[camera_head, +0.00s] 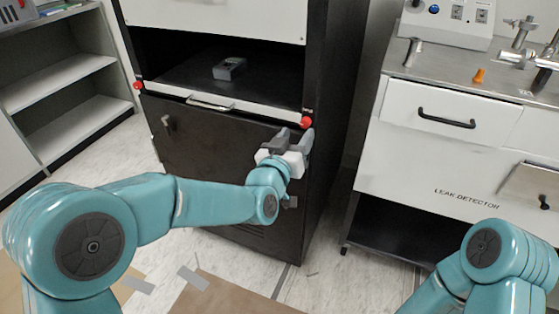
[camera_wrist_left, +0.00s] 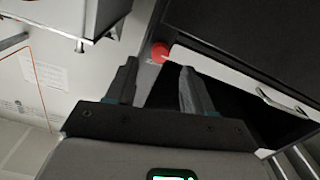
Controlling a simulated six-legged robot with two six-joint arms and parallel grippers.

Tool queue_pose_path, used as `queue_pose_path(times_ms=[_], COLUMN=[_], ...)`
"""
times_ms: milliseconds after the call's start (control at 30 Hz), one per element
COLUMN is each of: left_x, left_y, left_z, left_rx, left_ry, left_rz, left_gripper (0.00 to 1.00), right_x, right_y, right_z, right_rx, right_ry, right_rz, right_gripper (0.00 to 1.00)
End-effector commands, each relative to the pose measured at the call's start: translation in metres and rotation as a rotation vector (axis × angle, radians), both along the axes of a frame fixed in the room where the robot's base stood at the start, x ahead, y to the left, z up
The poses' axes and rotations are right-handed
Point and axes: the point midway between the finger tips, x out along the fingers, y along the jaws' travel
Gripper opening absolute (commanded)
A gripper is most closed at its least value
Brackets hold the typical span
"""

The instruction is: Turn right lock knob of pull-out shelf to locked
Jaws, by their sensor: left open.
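The pull-out shelf (camera_head: 225,107) sits in the black cabinet with a white front edge and a metal handle (camera_head: 210,104). The red right lock knob (camera_head: 306,122) is at the right end of that edge. It also shows in the left wrist view (camera_wrist_left: 160,52), between and beyond the fingertips. A red left lock knob (camera_head: 138,85) is at the other end. My left gripper (camera_head: 294,141) is open and empty, just below the right knob and apart from it as far as I can tell. My right gripper is out of view; only my right arm shows at lower right.
A small grey block (camera_head: 229,68) lies on the shelf. A white leak detector cart (camera_head: 450,140) with drawers stands to the right, past a narrow floor gap. White shelving (camera_head: 60,85) is at the left. Brown sheets (camera_head: 225,295) lie on the floor in front.

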Motion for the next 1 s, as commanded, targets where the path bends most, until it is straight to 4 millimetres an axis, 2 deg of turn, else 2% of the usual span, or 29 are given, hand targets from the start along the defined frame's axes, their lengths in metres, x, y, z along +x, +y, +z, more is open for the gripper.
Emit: queue_pose_path(times_ms=[33, 200, 400, 600, 1000], left_x=[-0.014, -0.056, -0.094, -0.109, -0.109], left_y=[0.004, 0.018, 0.03, 0.035, 0.036], left_z=[0.002, 0.001, 0.001, 0.0, 0.0], left_rx=[0.0, -0.001, -0.001, -0.002, -0.001], left_ry=[0.001, 0.0, 0.0, 0.002, 0.0], left_rz=[-0.001, -0.001, 0.0, 0.0, 0.0], left_gripper=[0.53, 0.53, 0.53, 0.53, 0.53], right_x=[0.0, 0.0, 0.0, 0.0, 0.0], right_y=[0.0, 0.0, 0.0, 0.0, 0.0], right_z=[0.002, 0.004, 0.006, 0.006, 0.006], right_rx=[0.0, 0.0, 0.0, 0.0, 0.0], right_ry=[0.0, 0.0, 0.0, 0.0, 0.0], right_rz=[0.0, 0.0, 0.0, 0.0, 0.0], right_gripper=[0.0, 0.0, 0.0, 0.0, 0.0])
